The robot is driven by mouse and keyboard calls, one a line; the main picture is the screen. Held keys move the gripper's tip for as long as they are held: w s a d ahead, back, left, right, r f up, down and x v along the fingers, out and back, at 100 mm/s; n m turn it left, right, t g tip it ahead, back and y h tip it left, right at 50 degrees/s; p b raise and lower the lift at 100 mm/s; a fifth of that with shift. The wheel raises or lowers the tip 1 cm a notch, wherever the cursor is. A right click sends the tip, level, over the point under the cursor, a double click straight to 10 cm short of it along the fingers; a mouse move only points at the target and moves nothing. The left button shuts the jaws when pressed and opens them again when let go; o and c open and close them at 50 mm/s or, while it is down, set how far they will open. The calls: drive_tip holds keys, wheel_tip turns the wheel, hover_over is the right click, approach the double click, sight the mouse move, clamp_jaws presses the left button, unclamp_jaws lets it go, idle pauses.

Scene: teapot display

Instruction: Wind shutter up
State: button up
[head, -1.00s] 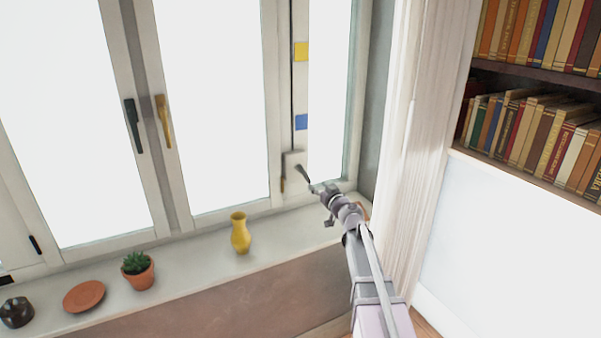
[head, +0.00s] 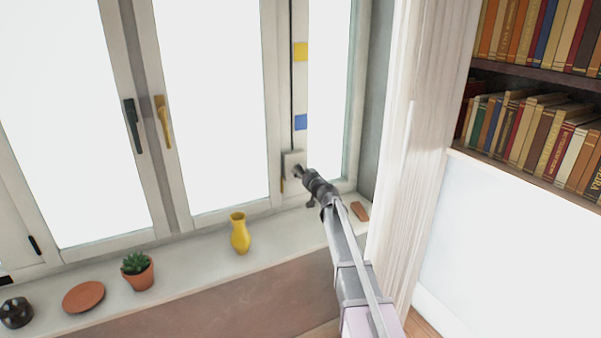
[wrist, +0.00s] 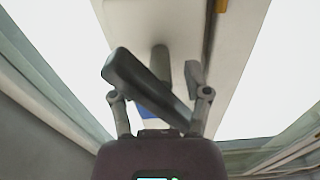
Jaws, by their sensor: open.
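The shutter winder is a pale box (head: 292,159) low on the window frame, with a dark crank. The crank shows large in the wrist view (wrist: 147,88) as a dark bar on a grey spindle, slanting from upper left to lower right. My gripper (head: 303,174) is at the winder and hides most of the crank in the head view. In the wrist view my gripper (wrist: 157,92) is open, with one finger on each side of the crank. I cannot tell whether either finger touches it.
A yellow vase (head: 240,233), a potted plant (head: 138,271), a terracotta saucer (head: 83,297) and a dark pot (head: 16,312) stand on the sill to the left. A brown block (head: 360,211) lies right of my arm. A curtain (head: 412,150) hangs at right.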

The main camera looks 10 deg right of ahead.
drive_tip(key=shift+w, duration=0.2)
clamp_jaws()
drive_tip(key=shift+m, duration=0.3)
idle(0.3)
